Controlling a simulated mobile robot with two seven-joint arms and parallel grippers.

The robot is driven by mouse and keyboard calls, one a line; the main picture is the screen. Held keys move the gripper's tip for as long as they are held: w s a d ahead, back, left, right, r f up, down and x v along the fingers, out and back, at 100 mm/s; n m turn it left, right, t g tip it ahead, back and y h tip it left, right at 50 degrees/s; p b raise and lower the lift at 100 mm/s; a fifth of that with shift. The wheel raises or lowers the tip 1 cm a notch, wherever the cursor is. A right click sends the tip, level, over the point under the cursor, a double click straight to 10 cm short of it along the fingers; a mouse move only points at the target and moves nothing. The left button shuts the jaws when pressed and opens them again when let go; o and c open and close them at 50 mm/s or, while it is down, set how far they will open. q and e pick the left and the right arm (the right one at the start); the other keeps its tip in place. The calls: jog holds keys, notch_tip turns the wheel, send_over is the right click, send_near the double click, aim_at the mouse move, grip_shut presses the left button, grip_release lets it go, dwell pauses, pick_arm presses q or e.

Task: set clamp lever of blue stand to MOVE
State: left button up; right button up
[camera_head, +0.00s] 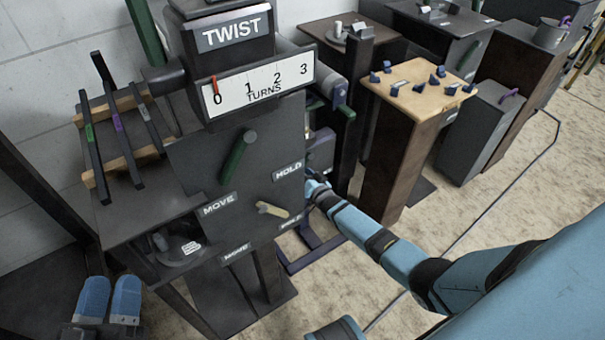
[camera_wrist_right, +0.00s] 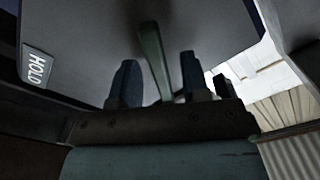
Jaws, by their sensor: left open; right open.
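A grey front panel (camera_head: 262,140) carries a green lever (camera_head: 238,155) and, lower, a beige lever (camera_head: 272,210). MOVE (camera_head: 219,204) and HOLD (camera_head: 289,171) labels flank the levers; the green lever slants with its upper end right. A dark blue base (camera_head: 309,250) shows low behind the panel; which lever belongs to it I cannot tell. My right gripper (camera_head: 316,187) is at the panel's right edge, partly hidden. In the right wrist view its open fingers (camera_wrist_right: 157,75) flank a greenish lever (camera_wrist_right: 152,50), with a HOLD label (camera_wrist_right: 38,67) left. My left gripper (camera_head: 109,285) is open, low left.
A TWIST sign (camera_head: 233,32) and a turns scale (camera_head: 258,88) top the machine. A rack with dark bars (camera_head: 118,122) stands left. A brown pedestal (camera_head: 405,150) with small blue pieces and other cabinets stand right. The floor at lower right is partly covered by my right arm.

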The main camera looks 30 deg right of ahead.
pick_arm(q)
notch_tip(320, 180, down, 8)
jog(key=a+g+y+p, duration=0.3)
jog(key=g+p, duration=0.1)
pick_arm(e)
jog(key=s+d, duration=0.1)
jog(key=s, duration=1.2)
jog(key=shift+s, duration=0.3)
pick_arm(q)
jog(key=shift+s, duration=0.1)
